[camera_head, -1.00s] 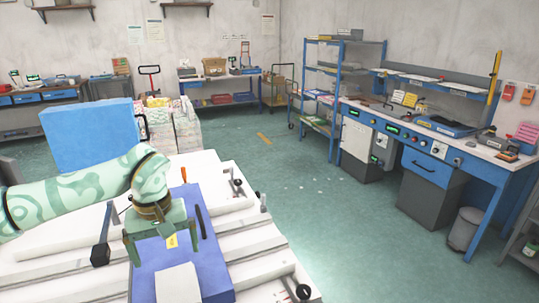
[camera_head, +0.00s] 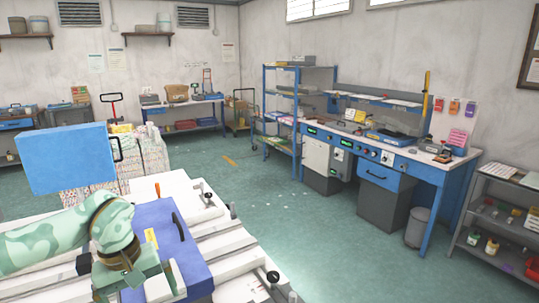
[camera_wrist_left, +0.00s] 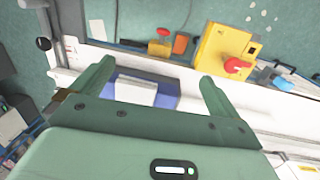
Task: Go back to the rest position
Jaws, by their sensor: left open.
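My left gripper (camera_head: 132,278) is at the lower left of the head view, over the white slatted worktable (camera_head: 208,250). In the left wrist view the two fingers of the left gripper (camera_wrist_left: 157,70) stand wide apart with nothing between them. A blue panel (camera_head: 186,240) lies on the table beside and partly behind the gripper, with a white block (camera_head: 165,287) at its near end. The blue panel (camera_wrist_left: 165,101) and white block (camera_wrist_left: 135,92) also show beyond the fingers in the wrist view. My right gripper is not in view.
A large blue block (camera_head: 65,158) stands behind my left arm, by stacked sheets (camera_head: 142,155). The wrist view shows a yellow box with a red knob (camera_wrist_left: 222,48). A blue workbench (camera_head: 385,165) and grey shelf (camera_head: 495,225) stand right. The green floor (camera_head: 330,240) between is clear.

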